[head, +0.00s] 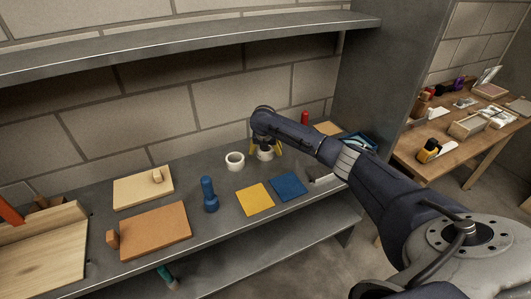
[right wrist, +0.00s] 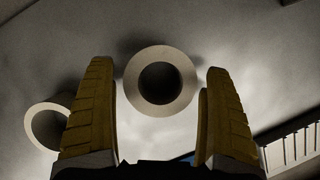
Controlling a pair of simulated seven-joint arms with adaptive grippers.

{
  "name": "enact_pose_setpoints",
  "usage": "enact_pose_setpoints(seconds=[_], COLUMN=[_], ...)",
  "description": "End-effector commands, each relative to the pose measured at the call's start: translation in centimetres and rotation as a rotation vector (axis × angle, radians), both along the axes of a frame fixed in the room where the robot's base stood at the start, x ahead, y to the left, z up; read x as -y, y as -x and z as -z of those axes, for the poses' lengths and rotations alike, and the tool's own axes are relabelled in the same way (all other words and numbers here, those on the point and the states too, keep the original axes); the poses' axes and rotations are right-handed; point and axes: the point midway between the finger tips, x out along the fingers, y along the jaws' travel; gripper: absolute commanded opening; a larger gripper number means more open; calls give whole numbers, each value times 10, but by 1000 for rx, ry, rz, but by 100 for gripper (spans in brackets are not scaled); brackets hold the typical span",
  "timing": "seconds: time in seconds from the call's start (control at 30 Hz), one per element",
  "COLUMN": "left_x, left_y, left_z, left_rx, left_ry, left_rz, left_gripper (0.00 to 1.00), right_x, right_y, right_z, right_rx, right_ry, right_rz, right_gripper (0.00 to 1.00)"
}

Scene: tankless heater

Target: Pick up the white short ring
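My right gripper (head: 265,147) is open above the back part of the grey shelf, pointing down. A white ring (right wrist: 160,103) shows between and just beyond its two yellow fingers in the right wrist view, with a gap on both sides. The same ring (head: 265,155) shows partly under the gripper in the head view. A second white ring (head: 235,160) stands upright to its left; it also shows at the left of the right wrist view (right wrist: 37,121), partly behind a finger. I cannot tell for sure which ring is shorter. My left gripper is not in view.
A red cylinder (head: 304,118) stands behind. Wooden boards (head: 155,232) are at left. An upper shelf (head: 200,40) hangs above.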

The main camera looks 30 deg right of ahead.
Motion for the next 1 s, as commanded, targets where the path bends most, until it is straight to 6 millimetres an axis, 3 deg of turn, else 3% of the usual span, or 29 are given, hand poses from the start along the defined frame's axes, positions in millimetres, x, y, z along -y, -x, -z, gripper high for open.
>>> enact_pose_setpoints(seconds=[0.07,0.47,0.77,1.0], left_x=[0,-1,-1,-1], left_y=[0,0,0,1], left_z=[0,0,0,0], left_rx=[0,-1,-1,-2], left_ry=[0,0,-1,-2], left_rz=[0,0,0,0], left_gripper=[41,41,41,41], right_x=[0,0,0,0], right_y=[0,0,0,-1], right_z=[0,0,-4,-38], right_rx=[0,-1,1,3], right_ry=[0,1,1,1], right_rz=[0,0,0,0], right_gripper=[76,30,29,29])
